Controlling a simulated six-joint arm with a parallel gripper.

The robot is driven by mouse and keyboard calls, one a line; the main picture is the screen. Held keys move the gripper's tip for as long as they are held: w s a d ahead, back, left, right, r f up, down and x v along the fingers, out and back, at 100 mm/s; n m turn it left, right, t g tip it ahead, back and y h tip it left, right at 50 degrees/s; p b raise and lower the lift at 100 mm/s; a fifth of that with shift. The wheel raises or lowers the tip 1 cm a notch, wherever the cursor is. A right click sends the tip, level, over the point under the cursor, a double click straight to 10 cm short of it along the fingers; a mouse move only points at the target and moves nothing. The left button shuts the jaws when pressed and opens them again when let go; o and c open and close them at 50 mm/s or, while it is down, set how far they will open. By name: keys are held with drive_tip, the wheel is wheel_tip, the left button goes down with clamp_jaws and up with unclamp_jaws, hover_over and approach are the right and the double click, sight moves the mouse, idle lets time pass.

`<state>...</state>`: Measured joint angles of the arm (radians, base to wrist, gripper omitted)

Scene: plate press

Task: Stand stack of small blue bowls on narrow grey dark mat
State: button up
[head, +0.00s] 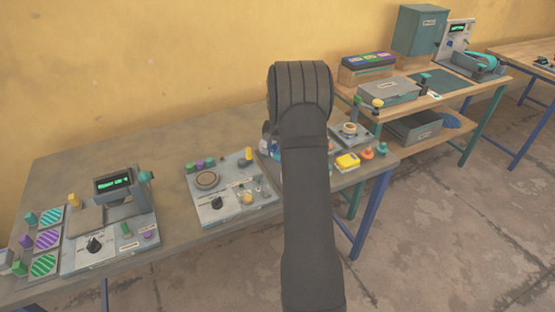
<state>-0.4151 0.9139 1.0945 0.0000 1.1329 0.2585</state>
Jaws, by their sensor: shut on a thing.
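My arm (308,200) rises through the middle of the head view, and its bulk covers part of the near bench. My gripper cannot be made out; it is hidden behind the arm or out of view. A small patch of blue (266,145) shows at the arm's left edge; I cannot tell whether it belongs to the small blue bowls. No stack of bowls is plainly visible. A dark flat mat (445,86) lies on the farther bench; I cannot tell whether it is the narrow grey dark mat.
On the near bench (140,155) stand a device with a green display (115,184), a panel with a round plate (207,180) and striped tiles (46,240). The farther bench holds a grey box (387,91) and a teal cabinet (420,30).

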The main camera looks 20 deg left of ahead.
drive_tip(key=shift+a+f, duration=0.35)
drive_tip(key=shift+a, duration=0.05)
drive_tip(key=shift+f, duration=1.85)
drive_tip(key=shift+f, duration=0.2)
drive_tip(key=o, duration=1)
drive_tip(key=shift+r, duration=0.1)
wheel_tip(320, 180, up, 12)
drive_tip(key=shift+r, duration=0.1)
